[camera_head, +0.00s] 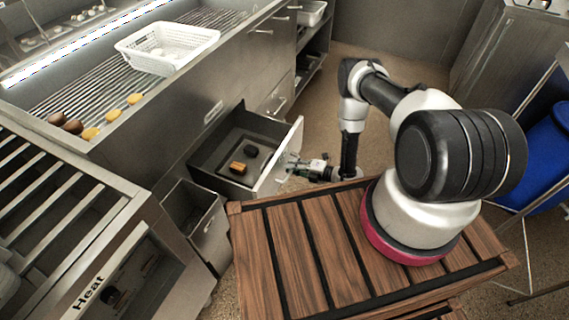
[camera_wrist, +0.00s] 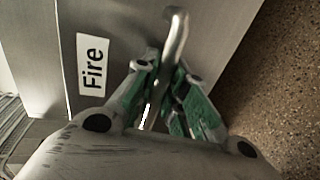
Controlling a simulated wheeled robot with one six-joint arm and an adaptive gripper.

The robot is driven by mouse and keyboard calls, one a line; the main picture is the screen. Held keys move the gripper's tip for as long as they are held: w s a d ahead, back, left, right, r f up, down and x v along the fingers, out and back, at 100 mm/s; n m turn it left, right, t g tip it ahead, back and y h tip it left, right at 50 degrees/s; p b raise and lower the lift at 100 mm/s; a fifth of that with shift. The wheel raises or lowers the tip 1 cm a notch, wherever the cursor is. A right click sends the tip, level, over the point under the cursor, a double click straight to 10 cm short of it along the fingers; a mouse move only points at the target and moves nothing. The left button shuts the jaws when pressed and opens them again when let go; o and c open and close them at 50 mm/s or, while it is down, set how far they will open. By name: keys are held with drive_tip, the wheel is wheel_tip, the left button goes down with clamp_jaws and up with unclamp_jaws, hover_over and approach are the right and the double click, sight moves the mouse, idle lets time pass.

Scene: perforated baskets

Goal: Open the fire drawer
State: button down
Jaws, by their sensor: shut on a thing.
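The fire drawer (camera_head: 267,178) is pulled out from the steel counter in the head view, with its dark inside showing. A dark piece and an orange-brown piece (camera_head: 237,168) lie in it. In the wrist view its front (camera_wrist: 48,40) carries a white "Fire" label (camera_wrist: 93,66) and a metal bar handle (camera_wrist: 176,38). My gripper (camera_wrist: 165,95) has its green-padded fingers closed around the handle. In the head view my gripper (camera_head: 290,167) is at the drawer's front face. The fingers hide part of the handle.
A second drawer (camera_head: 208,222) below and left is also open. A white perforated basket (camera_head: 167,47) stands on the slatted counter, with several round food pieces nearby. A "Heat" unit (camera_head: 95,290) is at lower left. Floor beyond the drawer is clear.

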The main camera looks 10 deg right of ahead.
drive_tip(key=shift+v, duration=0.75)
drive_tip(key=shift+f, duration=0.2)
drive_tip(key=c, duration=1.5)
unclamp_jaws()
drive_tip(key=shift+o, duration=0.2)
drive_tip(key=shift+d, duration=0.1)
drive_tip(key=v, duration=1.2)
